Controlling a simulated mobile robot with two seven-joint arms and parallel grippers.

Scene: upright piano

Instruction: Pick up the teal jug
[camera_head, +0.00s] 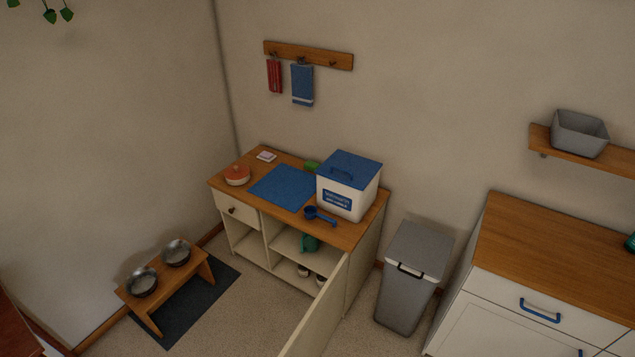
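A teal jug (309,243) stands on the middle shelf inside the low cream cabinet (361,268). Its upper part is partly hidden by the cabinet's wooden top, and I cannot make out its handle clearly. The cabinet door (318,310) hangs open toward me, to the right of the jug. Neither of my grippers shows in the head view.
On the cabinet top are a white bin with a blue lid (348,187), a blue scoop (319,216), a blue mat (283,187) and a red-lidded pot (237,175). A grey trash bin (411,278) stands right. A bench with bowls (192,280) stands left.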

